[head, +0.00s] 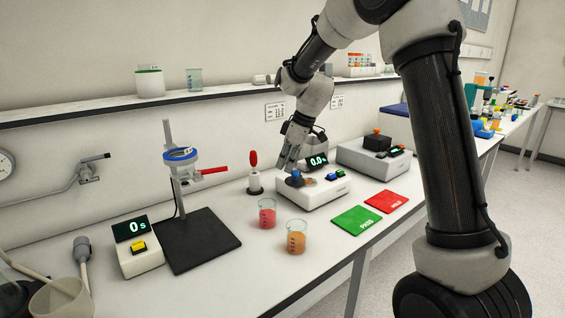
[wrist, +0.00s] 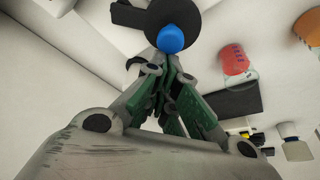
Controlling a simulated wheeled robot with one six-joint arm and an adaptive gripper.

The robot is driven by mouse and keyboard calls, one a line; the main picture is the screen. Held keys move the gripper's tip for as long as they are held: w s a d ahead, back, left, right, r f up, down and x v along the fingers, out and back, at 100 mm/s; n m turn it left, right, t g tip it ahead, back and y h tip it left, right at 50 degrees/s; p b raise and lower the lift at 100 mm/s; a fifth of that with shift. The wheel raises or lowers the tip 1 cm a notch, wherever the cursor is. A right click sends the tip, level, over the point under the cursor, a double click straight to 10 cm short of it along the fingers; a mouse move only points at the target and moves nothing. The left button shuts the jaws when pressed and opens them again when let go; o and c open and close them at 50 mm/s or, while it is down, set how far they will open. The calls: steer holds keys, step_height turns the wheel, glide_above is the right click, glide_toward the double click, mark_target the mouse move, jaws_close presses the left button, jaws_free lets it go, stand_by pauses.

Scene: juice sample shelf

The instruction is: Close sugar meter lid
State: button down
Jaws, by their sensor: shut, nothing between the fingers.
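The sugar meter (head: 318,193) is a white box on the bench with a lit display reading 0.0 and blue and green buttons. Its dark round lid (wrist: 186,14) with a blue knob (wrist: 170,38) shows at the top of the wrist view. In the head view the blue knob (head: 296,174) is at the meter's left part, with a brownish patch beside it. I cannot tell how far the lid is tilted. My gripper (head: 290,166) is shut and empty, its fingertips (wrist: 172,68) close to the knob. Whether they touch is unclear.
Two beakers, red (head: 267,215) and orange (head: 296,240), stand in front of the meter. A red-knobbed stand (head: 254,175) is at its left, a grey device (head: 358,158) behind right. Green (head: 356,221) and red (head: 386,202) mats lie right. A ring stand (head: 178,195) is further left.

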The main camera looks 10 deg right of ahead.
mark_target(295, 173)
steer(key=n, duration=0.1)
steer(key=s+d+n+g, duration=0.1)
steer(key=n, duration=0.1)
steer(key=shift+s+d+n+y, duration=0.15)
steer(key=shift+d+n+y, duration=0.1)
steer(key=shift+n+y, duration=0.05)
steer(key=d+n, duration=0.1)
steer(key=n, duration=0.1)
steer(key=s+n+g, duration=0.1)
steer(key=shift+d+n+g, duration=0.3)
steer(key=shift+d+n, duration=0.1)
steer(key=shift+d, duration=0.45)
